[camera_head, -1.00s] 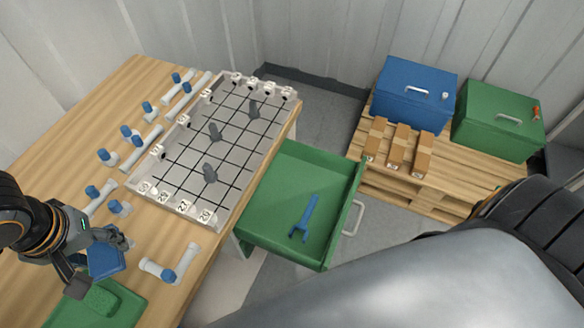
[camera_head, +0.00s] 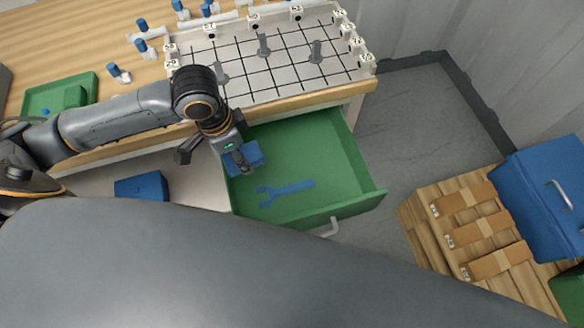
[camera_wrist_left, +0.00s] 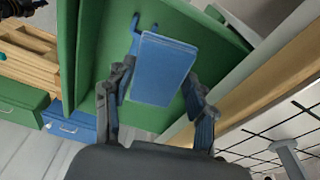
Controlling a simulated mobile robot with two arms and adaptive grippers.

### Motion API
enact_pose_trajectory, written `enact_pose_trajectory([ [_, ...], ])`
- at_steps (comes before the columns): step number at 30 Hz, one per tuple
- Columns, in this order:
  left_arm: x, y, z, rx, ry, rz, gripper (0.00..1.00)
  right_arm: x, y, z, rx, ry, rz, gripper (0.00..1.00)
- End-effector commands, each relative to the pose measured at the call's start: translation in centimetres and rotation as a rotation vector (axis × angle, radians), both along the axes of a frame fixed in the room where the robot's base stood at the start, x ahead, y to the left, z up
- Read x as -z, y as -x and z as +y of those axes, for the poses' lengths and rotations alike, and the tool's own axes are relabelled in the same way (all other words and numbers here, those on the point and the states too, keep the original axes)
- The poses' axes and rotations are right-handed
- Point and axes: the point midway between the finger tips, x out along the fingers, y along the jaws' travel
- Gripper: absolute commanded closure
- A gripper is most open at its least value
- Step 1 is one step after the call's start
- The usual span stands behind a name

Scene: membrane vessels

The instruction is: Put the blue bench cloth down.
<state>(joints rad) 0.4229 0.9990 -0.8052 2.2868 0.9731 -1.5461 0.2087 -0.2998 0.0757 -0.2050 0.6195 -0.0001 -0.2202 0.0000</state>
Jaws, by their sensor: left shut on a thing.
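The blue bench cloth (camera_head: 250,157) is a small folded blue block held in my left gripper (camera_head: 241,160). In the left wrist view the cloth (camera_wrist_left: 163,70) sits between the two fingers of my left gripper (camera_wrist_left: 160,95), which is shut on it. The gripper and cloth are over the left part of the open green drawer (camera_head: 318,160). A blue wrench (camera_head: 286,191) lies on the drawer floor, and part of it shows beyond the cloth in the wrist view. My right gripper is not in view.
The wooden table (camera_head: 60,45) carries a white gridded tray (camera_head: 285,85) with grey pegs, and a green tray (camera_head: 48,95). A blue box (camera_head: 142,188) stands below the table. A pallet (camera_head: 440,235) with a blue chest (camera_head: 548,195) is at the right.

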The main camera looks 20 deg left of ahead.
Motion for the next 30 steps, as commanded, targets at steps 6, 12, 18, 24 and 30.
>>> enact_pose_trajectory([
  [6, 3.6, 0.4, 0.6, 0.151, -0.006, -0.016, 0.70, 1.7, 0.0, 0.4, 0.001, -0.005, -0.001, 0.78],
  [12, 5.2, -2.6, -1.8, 0.164, -0.002, -0.019, 0.70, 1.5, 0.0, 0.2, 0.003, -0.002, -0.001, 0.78],
  [18, 7.4, -6.7, -4.6, 0.164, -0.005, -0.018, 0.70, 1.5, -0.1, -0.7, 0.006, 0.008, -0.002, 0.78],
  [24, 11.2, -9.1, -6.3, 0.163, -0.008, -0.015, 0.70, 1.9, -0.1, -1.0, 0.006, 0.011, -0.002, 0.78],
  [30, 12.8, -10.2, -7.0, 0.164, -0.007, -0.016, 0.70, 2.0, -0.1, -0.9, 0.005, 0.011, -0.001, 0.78],
])
